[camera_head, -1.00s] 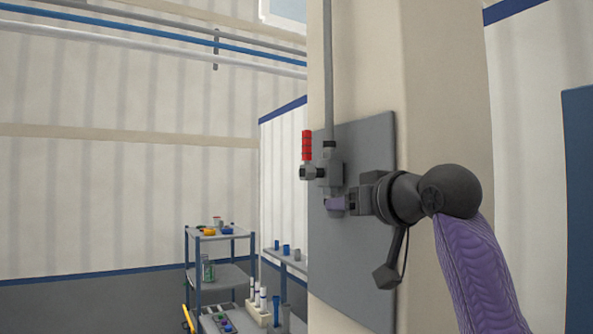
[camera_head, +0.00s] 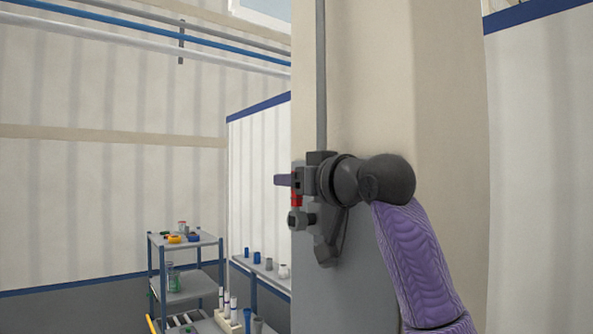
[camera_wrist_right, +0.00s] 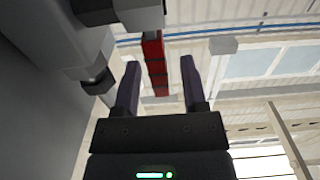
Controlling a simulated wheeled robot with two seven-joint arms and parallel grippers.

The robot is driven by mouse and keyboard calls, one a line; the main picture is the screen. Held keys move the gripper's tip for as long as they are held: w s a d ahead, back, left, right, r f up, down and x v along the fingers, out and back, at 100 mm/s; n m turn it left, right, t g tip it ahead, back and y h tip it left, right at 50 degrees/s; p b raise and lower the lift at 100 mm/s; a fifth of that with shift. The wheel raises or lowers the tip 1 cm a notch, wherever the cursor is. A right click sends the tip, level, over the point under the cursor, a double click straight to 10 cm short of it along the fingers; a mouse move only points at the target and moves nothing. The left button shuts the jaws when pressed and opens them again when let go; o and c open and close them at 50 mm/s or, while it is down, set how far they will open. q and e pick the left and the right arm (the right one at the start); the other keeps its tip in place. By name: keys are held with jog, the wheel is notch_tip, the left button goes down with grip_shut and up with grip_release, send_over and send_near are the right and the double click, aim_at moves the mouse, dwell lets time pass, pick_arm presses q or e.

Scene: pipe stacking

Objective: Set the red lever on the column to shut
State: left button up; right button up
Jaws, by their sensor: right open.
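The red lever (camera_head: 296,199) stands up from its grey valve (camera_head: 297,221) on the column (camera_head: 400,90). Only its lower part shows in the head view; my right gripper (camera_head: 287,181) hides the upper part. In the right wrist view, the red lever (camera_wrist_right: 154,66) lies between the two spread dark purple fingers of my right gripper (camera_wrist_right: 160,64), with a visible gap on each side. My right gripper is open. My left gripper is not in view.
A grey backing plate (camera_head: 350,295) and a vertical pipe (camera_head: 321,80) are on the column close to my right arm. A shelf trolley (camera_head: 185,239) and a rack of tubes (camera_head: 230,318) stand at the lower left. Open space lies left of the column.

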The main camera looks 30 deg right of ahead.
jog(key=shift+s, duration=0.15)
jog(key=shift+w, duration=0.2)
grip_shut()
dwell(1.0)
